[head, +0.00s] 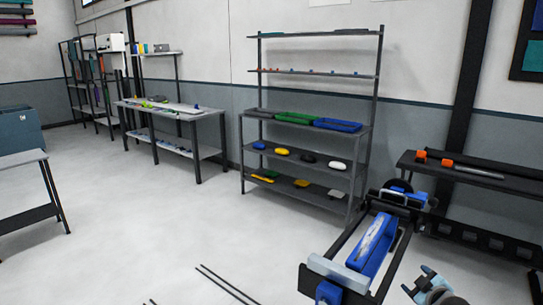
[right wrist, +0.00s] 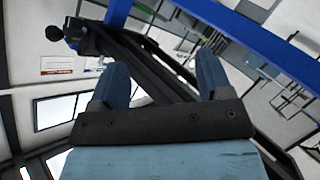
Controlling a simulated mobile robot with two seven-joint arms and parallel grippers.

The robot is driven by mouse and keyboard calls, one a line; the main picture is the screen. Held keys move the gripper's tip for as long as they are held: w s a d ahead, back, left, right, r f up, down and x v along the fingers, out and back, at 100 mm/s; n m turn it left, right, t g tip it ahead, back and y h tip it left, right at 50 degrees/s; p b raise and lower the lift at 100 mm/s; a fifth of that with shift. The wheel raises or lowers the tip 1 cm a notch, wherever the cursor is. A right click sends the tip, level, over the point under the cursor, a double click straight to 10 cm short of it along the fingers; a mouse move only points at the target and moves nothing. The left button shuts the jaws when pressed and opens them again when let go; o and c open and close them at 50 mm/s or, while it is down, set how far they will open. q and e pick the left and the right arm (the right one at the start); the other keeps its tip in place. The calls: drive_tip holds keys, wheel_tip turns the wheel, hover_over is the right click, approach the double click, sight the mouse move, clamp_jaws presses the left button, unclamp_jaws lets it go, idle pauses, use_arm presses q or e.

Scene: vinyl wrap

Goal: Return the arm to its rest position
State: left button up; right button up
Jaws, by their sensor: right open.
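My right gripper (head: 416,280) shows at the bottom right of the head view, its two blue-grey fingers apart and nothing between them. In the right wrist view the same open gripper (right wrist: 163,82) shows with a black beam behind its fingers; the picture is tilted. In the head view the gripper is to the right of a black-framed cart with a blue tray (head: 364,262), apart from it in the picture. My left gripper is not in view.
A grey shelf rack (head: 310,187) with trays and coloured items stands at the centre. A dark bench (head: 510,181) with orange-ended tools is on the right. A work table (head: 205,115) stands further back left. The floor at left centre is clear. Thin dark rods show at the bottom.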

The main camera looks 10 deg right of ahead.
drive_tip(key=s+a+f+m+g+y, duration=0.1)
drive_tip(key=s+a+f+y, duration=0.1)
drive_tip(key=s+a+f, duration=0.65)
drive_tip(key=s+a+f+g+y, duration=0.1)
drive_tip(key=s+a+f, duration=0.4)
drive_tip(key=a, duration=0.6)
drive_tip(key=s+a+m+g+y, duration=0.1)
drive_tip(key=s+a+m+y, duration=0.15)
drive_tip(key=s+a, duration=1.3)
wheel_tip(320, 180, up, 10)
drive_tip(key=p, duration=1)
drive_tip(key=shift+w+f, duration=0.25)
drive_tip(key=shift+w, duration=0.05)
